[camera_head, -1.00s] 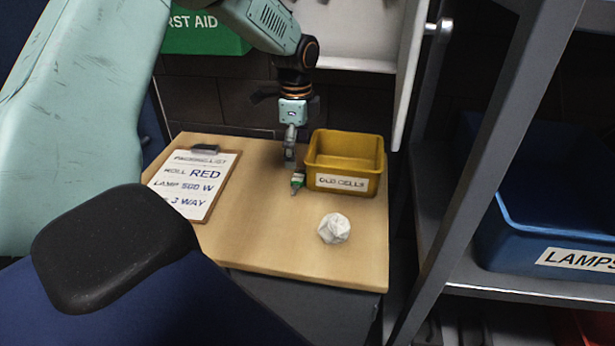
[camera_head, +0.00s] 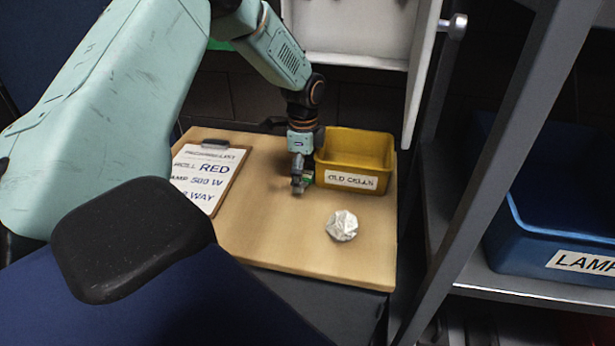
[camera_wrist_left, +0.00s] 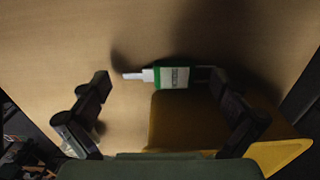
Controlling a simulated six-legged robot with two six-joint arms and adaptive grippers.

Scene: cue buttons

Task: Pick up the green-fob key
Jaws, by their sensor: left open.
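The green-fob key (camera_wrist_left: 172,77) lies on the wooden tabletop in the left wrist view, its fob green with a white label and a pale shaft pointing left. My left gripper (camera_wrist_left: 160,83) is open, with its fingertips on either side of the key in that picture and nothing held. In the head view the left gripper (camera_head: 297,186) is low over the table, just left of the yellow bin. Only a bit of the green fob (camera_head: 308,179) shows there; the gripper hides the rest. My right gripper is not in view.
The yellow bin labelled OLD CELLS (camera_head: 356,181) stands close beside the gripper. A crumpled white ball (camera_head: 342,225) lies in front. A clipboard (camera_head: 207,178) lies to the left. A blue LAMPS bin (camera_head: 545,233) sits on the right shelf. The table's front middle is clear.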

